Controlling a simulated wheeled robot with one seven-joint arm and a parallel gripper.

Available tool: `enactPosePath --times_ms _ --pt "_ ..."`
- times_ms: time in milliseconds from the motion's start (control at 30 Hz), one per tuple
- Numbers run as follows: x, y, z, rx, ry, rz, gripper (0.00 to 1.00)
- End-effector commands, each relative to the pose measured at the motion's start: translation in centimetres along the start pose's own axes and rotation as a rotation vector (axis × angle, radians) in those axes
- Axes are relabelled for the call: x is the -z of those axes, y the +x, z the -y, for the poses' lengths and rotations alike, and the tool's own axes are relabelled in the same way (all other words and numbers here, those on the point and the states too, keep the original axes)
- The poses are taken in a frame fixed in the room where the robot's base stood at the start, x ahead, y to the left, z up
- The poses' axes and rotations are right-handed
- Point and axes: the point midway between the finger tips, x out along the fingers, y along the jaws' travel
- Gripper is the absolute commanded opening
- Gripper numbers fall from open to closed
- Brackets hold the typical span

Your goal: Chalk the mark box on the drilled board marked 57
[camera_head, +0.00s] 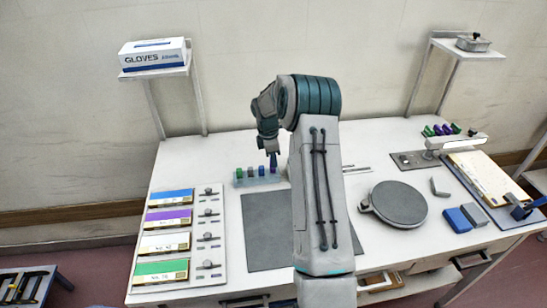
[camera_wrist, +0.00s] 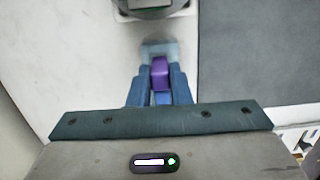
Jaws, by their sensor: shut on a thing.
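My gripper (camera_head: 273,158) is over the back of the white table, pointing down at the right end of a small pale rack (camera_head: 246,182). In the wrist view its blue fingers (camera_wrist: 160,75) are shut on a purple block (camera_wrist: 160,72), probably a chalk piece. A green block (camera_head: 239,173) and a blue block (camera_head: 251,172) stand in the rack to the left. On a white panel at the left lie several boards with blue (camera_head: 171,197), purple (camera_head: 169,218), white (camera_head: 166,242) and green (camera_head: 161,270) bands. Their numbers are too small to read surely, so I cannot pick out 57.
A dark grey mat (camera_head: 268,235) lies in front of the rack, partly behind my arm. A round dark plate (camera_head: 399,202) is right of my arm. Blue and grey blocks (camera_head: 458,219) and a yellow-edged board (camera_head: 487,178) are farther right. A glove box (camera_head: 153,54) sits on the left shelf.

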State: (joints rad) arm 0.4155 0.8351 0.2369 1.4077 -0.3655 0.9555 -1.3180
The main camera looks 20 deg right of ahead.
Motion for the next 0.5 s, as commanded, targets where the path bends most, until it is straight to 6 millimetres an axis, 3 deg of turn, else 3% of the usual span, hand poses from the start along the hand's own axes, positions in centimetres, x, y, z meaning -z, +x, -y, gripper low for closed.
enactPosePath --times_ms 500 --pt "0.2 1.3 0.0 0.000 0.000 0.000 0.00"
